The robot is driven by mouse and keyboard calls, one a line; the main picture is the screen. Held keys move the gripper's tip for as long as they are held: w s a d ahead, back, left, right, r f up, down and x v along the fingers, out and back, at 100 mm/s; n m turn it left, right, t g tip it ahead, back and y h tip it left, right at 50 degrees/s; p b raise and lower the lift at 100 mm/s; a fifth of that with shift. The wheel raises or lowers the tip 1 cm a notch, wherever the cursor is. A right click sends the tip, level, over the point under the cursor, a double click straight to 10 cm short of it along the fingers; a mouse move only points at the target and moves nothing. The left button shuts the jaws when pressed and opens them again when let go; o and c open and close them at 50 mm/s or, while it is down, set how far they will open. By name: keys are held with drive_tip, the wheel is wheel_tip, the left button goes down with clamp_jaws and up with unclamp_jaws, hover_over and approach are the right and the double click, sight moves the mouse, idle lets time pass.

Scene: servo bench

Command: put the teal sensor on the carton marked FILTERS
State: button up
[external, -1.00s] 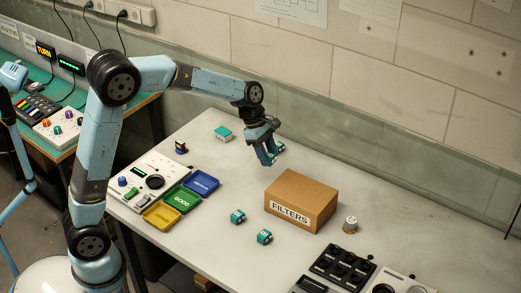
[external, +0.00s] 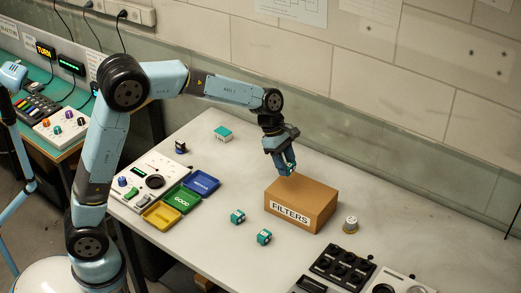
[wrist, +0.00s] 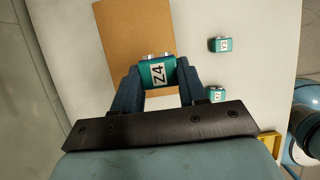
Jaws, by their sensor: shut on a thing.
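My gripper (external: 285,167) is shut on a teal sensor (wrist: 157,72) with a white label reading Z4. The brown carton marked FILTERS (external: 311,211) stands shut on the bench. In the external view the gripper and sensor are just above the carton's back left part. In the wrist view the carton (wrist: 118,35) lies under and beyond the sensor, which overlaps its top. Whether the sensor touches the carton cannot be told. Two more teal sensors stand on the bench in front of the carton, one at left (external: 237,216) and one nearer (external: 264,237).
A teal and white block (external: 223,133) lies at the back left. Blue (external: 203,181), green and yellow trays stand left beside a control panel. A small round weight-like piece (external: 350,225) stands right of the carton. Black panels (external: 342,266) lie at front right.

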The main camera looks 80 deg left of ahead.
hover_over(304, 191)
drive_tip(key=s, duration=0.1)
drive_tip(key=f, duration=0.6)
drive_tip(key=shift+s+a, duration=0.2)
drive_tip(key=shift+a, duration=0.2)
wheel_tip(304, 191, down, 3)
drive_tip(key=shift+w+f, duration=0.1)
drive_tip(key=shift+w, duration=0.05)
drive_tip(key=o, duration=1)
drive_tip(key=shift+o, duration=0.2)
